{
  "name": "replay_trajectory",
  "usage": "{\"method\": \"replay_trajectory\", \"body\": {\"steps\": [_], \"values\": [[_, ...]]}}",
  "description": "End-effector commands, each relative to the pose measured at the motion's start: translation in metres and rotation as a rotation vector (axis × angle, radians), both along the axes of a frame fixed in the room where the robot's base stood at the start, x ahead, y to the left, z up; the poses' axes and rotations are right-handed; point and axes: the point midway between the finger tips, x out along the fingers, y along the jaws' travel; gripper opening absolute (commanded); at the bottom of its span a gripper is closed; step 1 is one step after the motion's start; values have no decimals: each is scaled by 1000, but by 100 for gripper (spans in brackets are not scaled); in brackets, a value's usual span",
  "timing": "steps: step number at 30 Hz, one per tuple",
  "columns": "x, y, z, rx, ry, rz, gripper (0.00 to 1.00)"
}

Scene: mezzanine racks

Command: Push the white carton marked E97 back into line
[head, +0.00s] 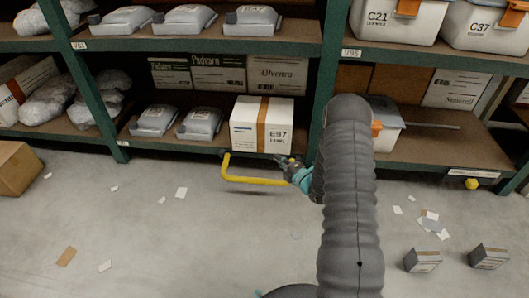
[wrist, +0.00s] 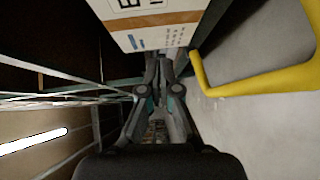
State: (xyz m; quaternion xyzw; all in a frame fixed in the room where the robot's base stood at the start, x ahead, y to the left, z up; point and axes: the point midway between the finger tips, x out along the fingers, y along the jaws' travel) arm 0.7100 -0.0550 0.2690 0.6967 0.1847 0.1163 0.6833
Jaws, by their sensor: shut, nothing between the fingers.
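The white carton marked E97 (head: 246,137) stands upright on the lower shelf (head: 160,143), with a brown tape strip down its front. Its front face is near the shelf's front edge, ahead of the grey bags to its left. My gripper (head: 281,161) is shut and empty, low at the carton's front right, near the shelf edge. In the wrist view, the carton (wrist: 145,36) is just beyond the closed fingertips (wrist: 166,62). I cannot tell whether they touch it.
A yellow bent bar (head: 252,180) sticks out below the shelf edge, close to my gripper; it also shows in the wrist view (wrist: 250,85). A green rack post (head: 322,90) stands right of the carton. Grey bags (head: 199,123) lie left. Brown boxes (head: 277,75) stand behind.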

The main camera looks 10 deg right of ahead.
Motion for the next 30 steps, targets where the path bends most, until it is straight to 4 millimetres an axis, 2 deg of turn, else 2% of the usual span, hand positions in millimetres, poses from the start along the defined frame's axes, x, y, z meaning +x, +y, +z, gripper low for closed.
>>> {"method": "replay_trajectory", "body": {"steps": [1,3,7,11,17,28,30], "values": [[-6,0,-16,3,-21,11,0],[-11,2,-26,3,-53,26,0],[-18,4,-37,3,-88,38,0],[-15,7,-39,3,-101,43,0],[9,20,-39,3,-102,45,0],[70,51,-39,3,-101,45,0],[80,46,-39,4,-100,41,0]]}}
